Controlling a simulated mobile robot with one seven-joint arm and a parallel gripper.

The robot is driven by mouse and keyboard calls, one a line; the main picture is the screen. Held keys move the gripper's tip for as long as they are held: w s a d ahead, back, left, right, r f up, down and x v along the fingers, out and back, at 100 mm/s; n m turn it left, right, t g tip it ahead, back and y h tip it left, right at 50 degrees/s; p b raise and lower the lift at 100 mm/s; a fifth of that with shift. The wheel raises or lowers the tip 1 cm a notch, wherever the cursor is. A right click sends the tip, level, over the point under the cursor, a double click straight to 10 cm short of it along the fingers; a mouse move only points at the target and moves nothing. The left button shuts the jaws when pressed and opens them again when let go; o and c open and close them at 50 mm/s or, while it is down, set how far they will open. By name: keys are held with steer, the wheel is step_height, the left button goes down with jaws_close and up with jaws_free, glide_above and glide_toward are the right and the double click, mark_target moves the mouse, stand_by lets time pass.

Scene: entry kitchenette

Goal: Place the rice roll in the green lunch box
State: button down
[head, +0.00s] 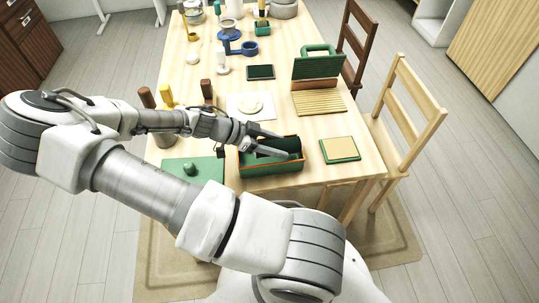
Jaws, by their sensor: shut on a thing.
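The green lunch box (271,170), with an orange-brown rim, stands open at the near edge of the wooden table. My gripper (287,146) reaches in from the left, with its fingertips over the box opening. The fingers stand apart with a dark shape between them, which I take to be the rice roll. Its outline blends with the dark inside of the box, so I cannot tell whether it touches the floor of the box.
A green lid with a knob (190,168) lies left of the box, partly behind my arm. A green-edged square board (340,150) lies to the right. A slatted mat (318,103) and a white sheet (237,110) lie behind. A wooden chair (405,120) stands at the right.

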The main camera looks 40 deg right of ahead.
mark_target(270, 160)
steer(key=shift+w+a+f, duration=0.6)
steer(key=shift+w+f, duration=0.2)
steer(key=shift+w, duration=0.15)
steer(key=shift+f+b, duration=0.45)
steer(key=shift+f, duration=1.4)
steer(key=shift+f, duration=0.1)
steer(key=shift+f, duration=0.15)
steer(key=c, duration=0.5)
jaws_free()
steer(key=shift+r, duration=0.25)
